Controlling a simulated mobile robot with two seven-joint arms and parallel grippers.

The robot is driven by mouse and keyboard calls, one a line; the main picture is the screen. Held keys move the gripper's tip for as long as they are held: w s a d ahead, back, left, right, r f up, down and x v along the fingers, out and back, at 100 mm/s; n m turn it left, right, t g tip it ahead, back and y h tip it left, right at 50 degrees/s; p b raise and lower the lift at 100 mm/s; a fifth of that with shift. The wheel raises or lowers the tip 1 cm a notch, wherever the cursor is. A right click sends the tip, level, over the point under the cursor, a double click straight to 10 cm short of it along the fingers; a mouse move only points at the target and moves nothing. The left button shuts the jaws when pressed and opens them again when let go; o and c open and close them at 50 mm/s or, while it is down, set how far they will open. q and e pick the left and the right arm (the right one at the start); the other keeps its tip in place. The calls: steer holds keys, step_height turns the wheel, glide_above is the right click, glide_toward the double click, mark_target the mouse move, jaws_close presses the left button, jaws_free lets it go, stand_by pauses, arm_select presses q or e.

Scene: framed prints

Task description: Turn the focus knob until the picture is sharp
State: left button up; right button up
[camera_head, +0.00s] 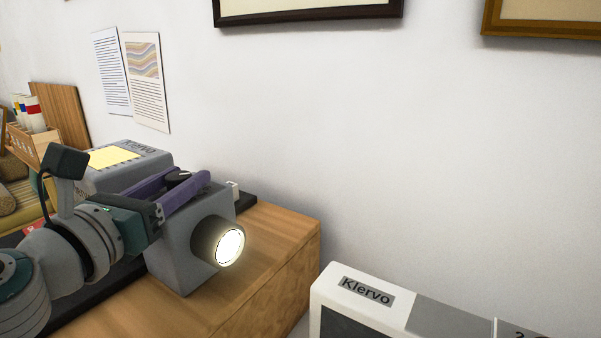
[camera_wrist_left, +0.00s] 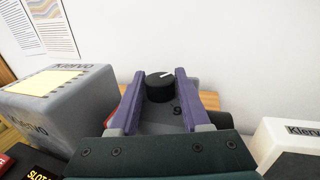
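A grey projector (camera_head: 172,253) with a glowing round lens (camera_head: 230,247) stands on the wooden top. Its black focus knob (camera_wrist_left: 159,88) has a white pointer mark and sits on the projector's top; it also shows in the head view (camera_head: 178,177). My left gripper (camera_head: 183,184) has its two purple fingers on either side of the knob, very close to it. It also shows in the left wrist view (camera_wrist_left: 160,84). I cannot tell whether the fingers touch the knob. The projected picture is not in view. My right gripper is not in view.
A grey Klervo box (camera_head: 150,160) with a yellow note (camera_head: 113,156) stands behind the projector. A white and grey Klervo unit (camera_head: 332,286) is at the lower right. Framed prints (camera_head: 310,14) and pinned sheets (camera_head: 146,85) hang on the wall.

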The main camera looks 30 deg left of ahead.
arm_select(q)
steer(key=o, duration=0.3)
steer(key=shift+o, duration=0.2)
steer(key=s+d+b, duration=0.2)
steer(key=s+b, duration=0.1)
steer(key=s, duration=0.6)
steer(key=shift+s, duration=0.4)
